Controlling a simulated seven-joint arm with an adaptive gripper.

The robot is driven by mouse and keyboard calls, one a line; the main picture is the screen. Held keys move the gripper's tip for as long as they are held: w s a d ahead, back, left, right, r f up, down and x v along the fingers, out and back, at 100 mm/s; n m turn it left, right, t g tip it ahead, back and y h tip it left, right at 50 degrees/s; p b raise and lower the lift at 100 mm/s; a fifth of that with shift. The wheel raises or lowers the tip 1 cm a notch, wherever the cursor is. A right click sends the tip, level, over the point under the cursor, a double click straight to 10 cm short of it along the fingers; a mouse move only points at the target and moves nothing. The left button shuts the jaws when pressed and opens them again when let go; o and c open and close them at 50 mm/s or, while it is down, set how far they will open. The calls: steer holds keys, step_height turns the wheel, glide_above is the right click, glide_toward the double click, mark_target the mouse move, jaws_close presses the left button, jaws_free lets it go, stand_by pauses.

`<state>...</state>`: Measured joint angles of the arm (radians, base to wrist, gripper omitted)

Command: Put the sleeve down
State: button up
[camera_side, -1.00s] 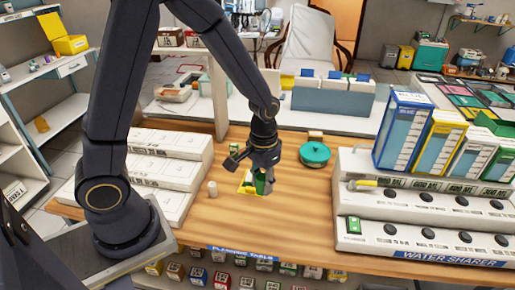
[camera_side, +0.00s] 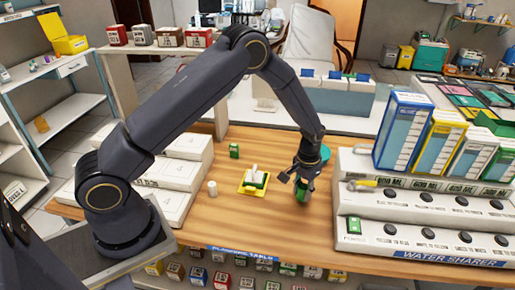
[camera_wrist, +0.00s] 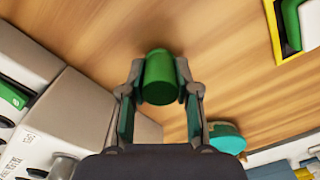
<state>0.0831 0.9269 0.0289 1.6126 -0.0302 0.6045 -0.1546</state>
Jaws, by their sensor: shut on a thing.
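The sleeve is a green cylinder (camera_side: 302,195), shut between the fingers of my gripper (camera_side: 303,183). It hangs low over the wooden table (camera_side: 215,226), right of the yellow tray (camera_side: 254,191); I cannot tell whether it touches the wood. In the wrist view the sleeve (camera_wrist: 159,80) sits between both fingers of my gripper (camera_wrist: 159,88), with bare wood beyond it. The yellow tray holds a white upright piece and something green; its yellow rim also shows at the top right of the wrist view (camera_wrist: 281,52).
The white water sharer (camera_side: 400,225) stands close on the right. A teal round pot (camera_side: 326,153) is just behind my gripper. A small white cylinder (camera_side: 212,188) and a green box (camera_side: 234,151) stand left of the tray. Wood in front of the tray is clear.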

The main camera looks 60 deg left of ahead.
steer(key=shift+f, duration=0.9)
steer(key=o, duration=0.7)
steer(key=shift+f, duration=0.1)
step_height(320, 180, up, 14)
steer(key=shift+s+f, duration=0.15)
step_height(320, 180, up, 11)
steer(key=t, duration=0.2)
glide_above(303, 186)
steer(key=s+a, duration=0.1)
steer(key=s, duration=0.5)
steer(key=s+r+t, duration=0.1)
steer(key=s+r, duration=0.2)
steer(key=s, duration=0.3)
steer(key=s+a+r+t, duration=0.1)
steer(key=s+r, duration=0.1)
steer(key=s, duration=0.5)
steer(key=s+r+m+t, duration=0.1)
steer(key=s+r, duration=0.2)
steer(key=s, duration=0.4)
steer(key=shift+s+a+r+t, duration=0.15)
steer(key=shift+a+r+t, duration=0.15)
steer(key=shift+a, duration=0.05)
